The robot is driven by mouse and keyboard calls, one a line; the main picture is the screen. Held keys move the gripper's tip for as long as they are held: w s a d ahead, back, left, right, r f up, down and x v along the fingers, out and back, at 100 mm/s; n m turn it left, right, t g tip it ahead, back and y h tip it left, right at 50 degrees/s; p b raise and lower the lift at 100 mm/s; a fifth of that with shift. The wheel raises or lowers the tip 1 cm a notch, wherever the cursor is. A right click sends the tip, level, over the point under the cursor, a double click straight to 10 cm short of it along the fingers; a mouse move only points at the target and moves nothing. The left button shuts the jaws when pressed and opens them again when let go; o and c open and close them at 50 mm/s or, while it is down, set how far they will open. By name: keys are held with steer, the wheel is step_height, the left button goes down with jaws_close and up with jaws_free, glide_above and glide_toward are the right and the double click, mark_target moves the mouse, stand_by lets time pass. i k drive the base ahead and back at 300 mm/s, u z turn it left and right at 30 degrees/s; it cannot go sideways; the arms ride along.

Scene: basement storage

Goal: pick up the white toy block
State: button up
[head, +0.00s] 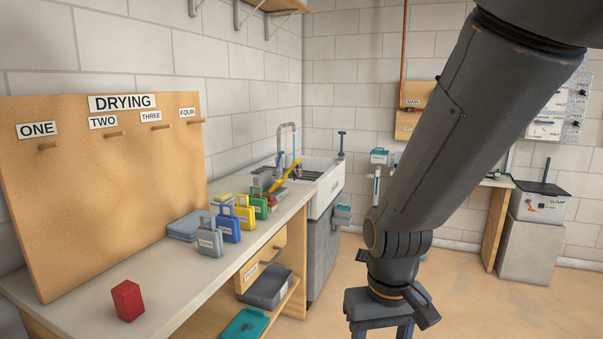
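I see no white toy block in the head view. A red block (127,300) stands on the near end of the grey counter (170,282), at the lower left. My gripper (381,334) hangs at the bottom, right of the counter and in front of the floor. Its two fingers are spread apart with floor showing between them; the tips are cut off by the picture's lower edge. I see nothing held in the visible part.
Grey, blue, yellow and green cases (228,226) line the counter before a white sink (323,183). A pegboard marked DRYING (110,190) leans behind. A dark bin (267,288) and a teal tray (245,326) sit below. Floor (475,300) is clear at right.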

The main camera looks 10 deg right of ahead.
mark_target(296, 170)
steer(key=z, duration=0.2)
steer(key=i, duration=0.4)
steer(key=z, duration=0.7)
steer(key=i, duration=1.3)
steer(key=z, duration=0.1)
